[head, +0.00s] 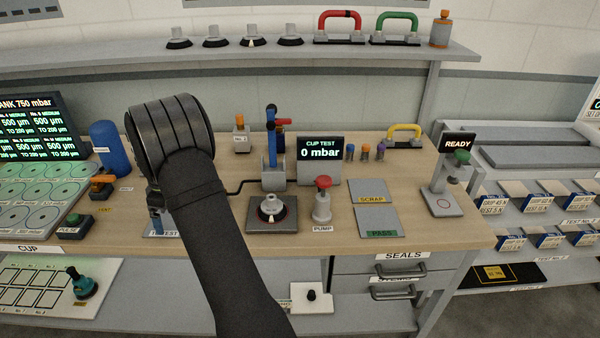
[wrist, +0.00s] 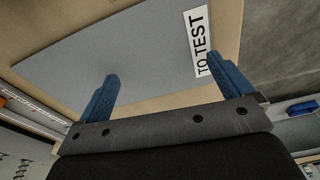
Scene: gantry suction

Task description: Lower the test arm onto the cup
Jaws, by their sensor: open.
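The test arm (head: 271,135) is a blue bar that stands upright on a grey block (head: 273,176), with red and black parts near its top. The cup (head: 271,205) is small and pale grey, and sits on a dark square plate (head: 284,224) in front of that block. The test arm is raised clear of the cup. My gripper (head: 155,210) is left of both, partly hidden behind my dark arm. In the wrist view, its blue fingers (wrist: 165,88) are apart with nothing between them, above the grey TO TEST mat (wrist: 130,55).
A CUP TEST display (head: 320,150) reads 0 mbar. The red-topped pump (head: 322,200) stands right of the cup plate, beside the SCRAP (head: 367,190) and PASS (head: 377,220) pads, which look empty. A blue cylinder (head: 110,148) stands at the left. A shelf (head: 240,58) crosses the back.

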